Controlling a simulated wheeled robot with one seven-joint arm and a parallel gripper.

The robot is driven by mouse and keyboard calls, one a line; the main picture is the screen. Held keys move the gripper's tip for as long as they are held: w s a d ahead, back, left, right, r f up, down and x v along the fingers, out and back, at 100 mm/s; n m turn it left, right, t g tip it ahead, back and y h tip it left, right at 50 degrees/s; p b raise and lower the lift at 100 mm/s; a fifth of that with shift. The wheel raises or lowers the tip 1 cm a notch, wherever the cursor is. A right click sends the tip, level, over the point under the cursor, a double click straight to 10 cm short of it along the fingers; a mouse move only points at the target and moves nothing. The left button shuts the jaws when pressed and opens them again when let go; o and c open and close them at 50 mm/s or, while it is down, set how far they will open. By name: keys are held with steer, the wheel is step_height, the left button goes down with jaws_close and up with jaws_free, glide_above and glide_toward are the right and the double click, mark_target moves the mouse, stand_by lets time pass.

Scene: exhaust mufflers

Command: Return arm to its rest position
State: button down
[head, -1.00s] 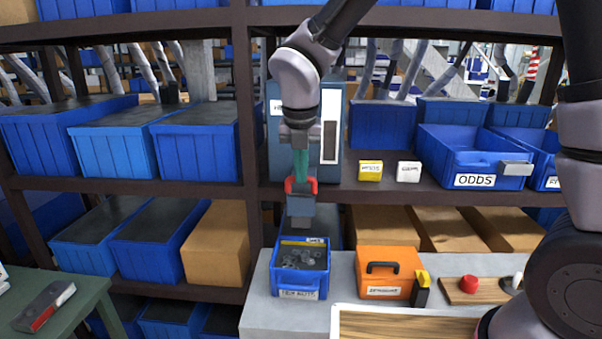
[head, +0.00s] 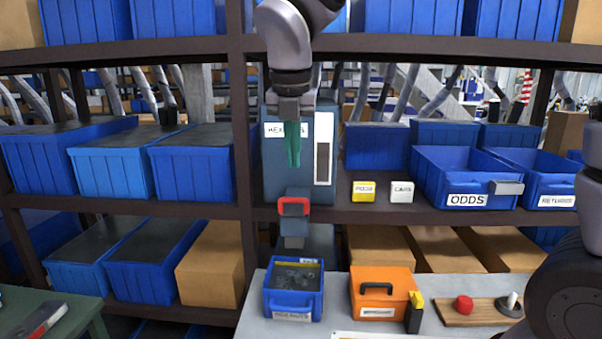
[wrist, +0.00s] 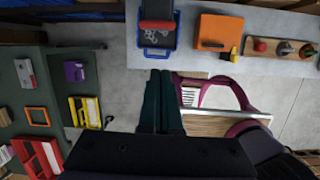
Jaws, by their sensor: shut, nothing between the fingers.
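My gripper (head: 293,163) has teal fingers pressed together with nothing between them. It hangs fingers down in front of a blue-grey dispenser (head: 272,168) on the shelf. Its fingertips are apart from the red handle (head: 293,207) below in the head view. In the wrist view my fingers (wrist: 160,74) show at the centre, over grey floor. A blue bin (head: 293,303) holding several metal nuts stands on the grey bench below the dispenser. The bin (wrist: 158,52) is also at the top of the wrist view.
An orange case (head: 382,292) and a wooden board (head: 465,313) with a red button share the bench (head: 254,313). Blue bins, including one marked ODDS (head: 467,200), fill the shelves. A dark green table (head: 70,320) stands at the left.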

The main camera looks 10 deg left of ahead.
steer(key=w+d+r+m+t+y, duration=0.1)
steer(key=w+d+r+m, duration=0.15)
steer(key=d+m, duration=0.65)
steer(key=w+d+r+m, duration=0.1)
steer(key=d+r+m, duration=0.2)
steer(key=d+m, duration=0.65)
steer(key=s+d+m+t, duration=0.1)
steer(key=s+d+m, duration=0.1)
steer(key=d+m, duration=0.5)
steer(key=s+d+r+m+t, duration=0.1)
steer(key=d+m, duration=0.6)
steer(key=m, duration=0.7)
steer(key=s+t, duration=0.1)
steer(key=s, duration=0.1)
steer(key=shift+s+d+r+m+t+y, duration=0.3)
steer(key=shift+s+d+m+y, duration=0.05)
steer(key=shift+y, duration=0.05)
